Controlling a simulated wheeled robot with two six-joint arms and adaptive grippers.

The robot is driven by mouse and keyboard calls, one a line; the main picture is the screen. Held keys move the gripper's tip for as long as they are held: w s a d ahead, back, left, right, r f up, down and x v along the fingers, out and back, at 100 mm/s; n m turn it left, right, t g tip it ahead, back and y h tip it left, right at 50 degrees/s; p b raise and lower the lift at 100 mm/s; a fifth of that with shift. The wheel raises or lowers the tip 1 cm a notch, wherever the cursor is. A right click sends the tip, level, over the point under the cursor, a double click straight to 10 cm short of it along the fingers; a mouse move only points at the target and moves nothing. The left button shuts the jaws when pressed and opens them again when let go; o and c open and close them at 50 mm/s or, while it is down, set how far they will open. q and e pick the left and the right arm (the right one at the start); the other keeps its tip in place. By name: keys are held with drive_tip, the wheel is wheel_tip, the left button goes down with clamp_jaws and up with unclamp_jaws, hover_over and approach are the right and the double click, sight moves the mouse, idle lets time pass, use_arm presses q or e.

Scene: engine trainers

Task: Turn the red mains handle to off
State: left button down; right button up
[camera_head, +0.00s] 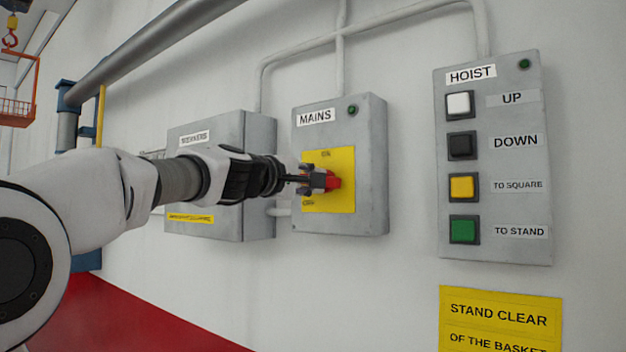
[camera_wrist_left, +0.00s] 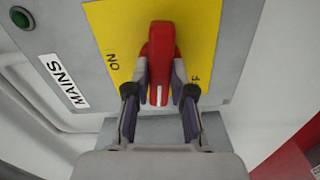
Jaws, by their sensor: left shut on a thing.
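The red mains handle (camera_head: 334,182) sits on a yellow plate (camera_head: 343,160) on the grey MAINS box (camera_head: 370,150). My left gripper (camera_head: 322,180) reaches it from the left and partly hides it. In the left wrist view, the red handle (camera_wrist_left: 161,50) stands between the fingers of my left gripper (camera_wrist_left: 160,82), which is shut on it. Its white-marked end points toward my wrist, lying between the word ON on the left and OFF on the right. My right gripper is in neither view.
A grey breakers box (camera_head: 258,175) is left of the MAINS box, partly behind my arm. A HOIST panel (camera_head: 495,90) with several buttons is on the right, above a yellow sign (camera_head: 500,318). Conduit (camera_head: 300,45) runs above. Bare wall separates MAINS and HOIST.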

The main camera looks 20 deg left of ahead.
use_arm(q)
drive_tip(key=shift+n, duration=0.8)
drive_tip(key=c, duration=1)
unclamp_jaws()
